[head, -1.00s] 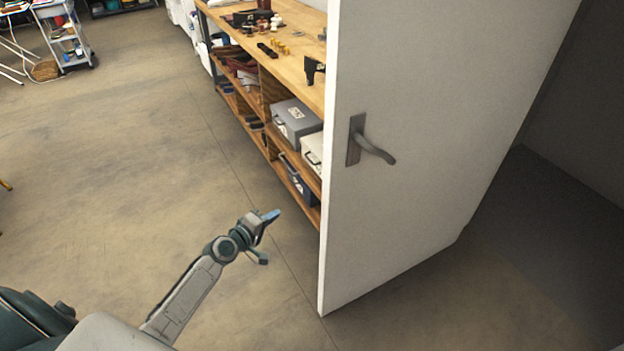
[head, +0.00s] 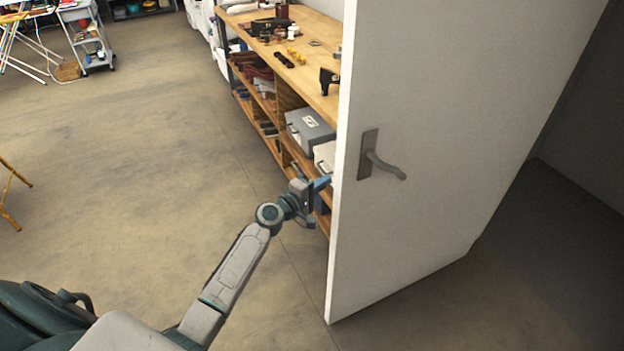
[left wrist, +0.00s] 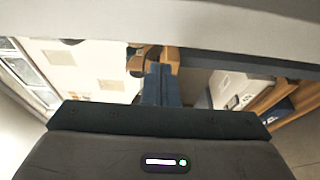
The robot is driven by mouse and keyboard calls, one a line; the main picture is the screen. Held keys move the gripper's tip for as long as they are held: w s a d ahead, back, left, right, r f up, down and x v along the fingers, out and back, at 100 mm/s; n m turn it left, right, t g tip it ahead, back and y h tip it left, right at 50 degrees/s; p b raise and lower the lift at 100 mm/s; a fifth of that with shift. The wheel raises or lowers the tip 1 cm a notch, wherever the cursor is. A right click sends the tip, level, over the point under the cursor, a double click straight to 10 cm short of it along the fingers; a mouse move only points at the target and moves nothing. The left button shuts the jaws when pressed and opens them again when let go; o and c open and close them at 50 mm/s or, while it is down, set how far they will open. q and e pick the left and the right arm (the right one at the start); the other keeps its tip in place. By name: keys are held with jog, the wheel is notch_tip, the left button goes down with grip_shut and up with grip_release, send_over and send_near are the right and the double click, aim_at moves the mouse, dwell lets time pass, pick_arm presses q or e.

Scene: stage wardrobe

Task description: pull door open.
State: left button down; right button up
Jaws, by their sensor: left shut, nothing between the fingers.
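The white door (head: 430,130) stands part-way open on the right of the head view, its free edge toward the left. Its grey lever handle (head: 378,166) is on the face turned to me. My left gripper (head: 322,183) is at the left of the door's free edge, below handle height in the picture, away from the handle. Its blue fingers are shut and empty; they also show in the left wrist view (left wrist: 161,86). I cannot tell whether the fingertips touch the door. A pale band across the top of the left wrist view looks like the door. My right gripper is not in view.
A wooden workbench (head: 300,75) with shelves stands behind the door, with grey case (head: 309,128) on a shelf. A trolley (head: 88,38) is at the far left. The floor (head: 130,180) on the left is clear.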

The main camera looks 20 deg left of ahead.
pick_arm(q)
jog(key=shift+s+d+r+p, duration=0.15)
jog(key=shift+s+d+p, duration=0.15)
jog(key=shift+s+d, duration=0.5)
